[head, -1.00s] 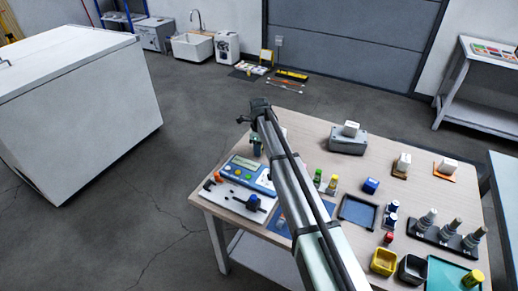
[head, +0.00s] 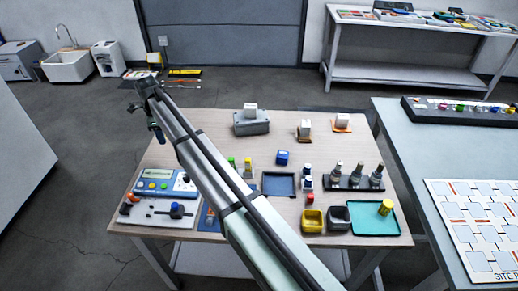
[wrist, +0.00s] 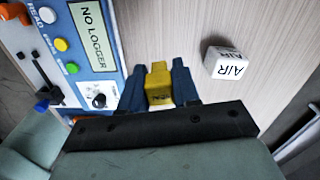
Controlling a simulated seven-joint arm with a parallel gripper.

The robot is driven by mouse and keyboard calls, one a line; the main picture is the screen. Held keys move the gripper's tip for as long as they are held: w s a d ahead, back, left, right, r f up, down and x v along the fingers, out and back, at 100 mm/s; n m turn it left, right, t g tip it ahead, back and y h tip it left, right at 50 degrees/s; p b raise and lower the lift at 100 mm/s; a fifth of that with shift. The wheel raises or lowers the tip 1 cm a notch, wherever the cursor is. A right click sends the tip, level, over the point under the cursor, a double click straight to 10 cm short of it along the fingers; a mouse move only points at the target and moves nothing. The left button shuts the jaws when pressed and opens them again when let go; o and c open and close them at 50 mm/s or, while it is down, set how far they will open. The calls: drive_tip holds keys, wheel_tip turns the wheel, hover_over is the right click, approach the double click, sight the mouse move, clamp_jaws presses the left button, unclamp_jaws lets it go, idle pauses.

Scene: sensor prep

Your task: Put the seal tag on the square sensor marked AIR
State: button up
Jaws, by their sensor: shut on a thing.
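My gripper (wrist: 160,76) is shut on a small yellow piece (wrist: 158,88) with dark lettering too small to read; it looks like the seal tag. The piece sits between the blue fingertips in the wrist view. A white cube marked AIR (wrist: 228,64) stands on the wooden table, right of the fingers and apart from them. In the head view my gripper (head: 157,133) hangs over the table's far left part, and I cannot make out the held piece. I cannot pick out the AIR cube there; my arm may hide it.
Other white cubes stand on a grey box (head: 251,126) and on small pads (head: 342,128).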

drive_tip(key=w+d+r+m, duration=0.15)
drive_tip(key=w+d, duration=0.25)
drive_tip(key=d, duration=0.7)
drive_tip(key=w+d+r+m, duration=0.15)
drive_tip(key=w+d, duration=0.25)
drive_tip(key=d, duration=0.7)
drive_tip(key=w+d+r+m, duration=0.1)
drive_tip(key=w+d+m, duration=0.15)
drive_tip(key=d, duration=0.85)
drive_tip(key=n, duration=0.4)
hover_over(283, 154)
drive_tip(key=shift+f, duration=4.9)
drive_tip(key=shift+f, duration=0.15)
drive_tip(key=o, duration=1)
